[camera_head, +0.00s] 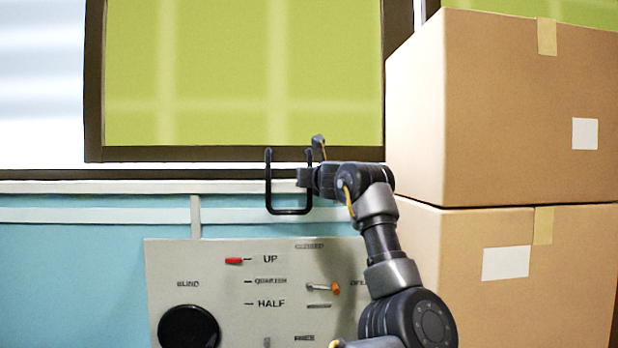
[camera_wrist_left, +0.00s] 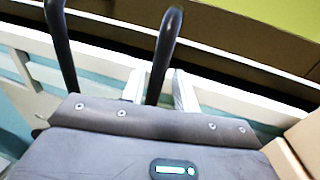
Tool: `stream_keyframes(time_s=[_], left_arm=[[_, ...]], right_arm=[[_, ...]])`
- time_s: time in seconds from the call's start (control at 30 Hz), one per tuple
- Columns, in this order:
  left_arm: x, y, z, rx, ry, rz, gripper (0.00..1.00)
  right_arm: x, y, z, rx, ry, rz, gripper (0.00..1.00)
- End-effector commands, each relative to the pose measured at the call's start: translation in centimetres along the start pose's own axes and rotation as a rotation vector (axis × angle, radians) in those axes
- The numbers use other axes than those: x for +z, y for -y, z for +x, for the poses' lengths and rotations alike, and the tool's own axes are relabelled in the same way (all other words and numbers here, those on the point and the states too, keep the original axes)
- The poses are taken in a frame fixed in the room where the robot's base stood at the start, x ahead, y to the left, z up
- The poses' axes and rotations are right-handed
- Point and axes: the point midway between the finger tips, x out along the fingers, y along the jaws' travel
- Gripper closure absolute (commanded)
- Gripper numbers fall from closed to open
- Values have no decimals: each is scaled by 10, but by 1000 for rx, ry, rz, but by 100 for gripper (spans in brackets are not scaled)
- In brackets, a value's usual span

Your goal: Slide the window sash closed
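The window sash (camera_head: 235,154) has a dark brown frame around a green pane. It stands to the right of a bright open gap (camera_head: 40,85). A black U-shaped handle (camera_head: 287,211) hangs at the sash's lower edge; two of its bars show in the left wrist view (camera_wrist_left: 166,45). My left gripper (camera_head: 302,178) is at the handle's right bar. In the left wrist view its pale fingers (camera_wrist_left: 158,92) lie close together on both sides of that bar, seemingly closed on it. My right gripper is not in view.
Two stacked cardboard boxes (camera_head: 525,110) stand close to the right of the sash and my arm. A grey panel (camera_head: 165,262) with a black knob (camera_head: 188,327), a red lever (camera_head: 233,261) and an orange-tipped lever (camera_head: 325,288) is below. The window track to the left looks clear.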

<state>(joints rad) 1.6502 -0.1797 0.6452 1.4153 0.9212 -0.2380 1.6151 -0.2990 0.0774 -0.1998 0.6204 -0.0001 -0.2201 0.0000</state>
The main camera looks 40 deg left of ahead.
Motion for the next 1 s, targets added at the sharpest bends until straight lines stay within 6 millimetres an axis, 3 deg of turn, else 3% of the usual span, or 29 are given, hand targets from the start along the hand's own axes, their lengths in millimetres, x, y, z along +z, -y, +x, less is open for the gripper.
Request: stream_keyframes(time_s=[0.37, 0.8, 1.0], left_arm=[[-5, 0, -5, 2, -6, -1, 67], [-7, 2, -83, 0, -5, -2, 67], [-4, 2, -102, 2, -5, 0, 67]], right_arm=[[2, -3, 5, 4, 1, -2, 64], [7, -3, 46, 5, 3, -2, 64], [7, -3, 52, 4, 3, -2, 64]])
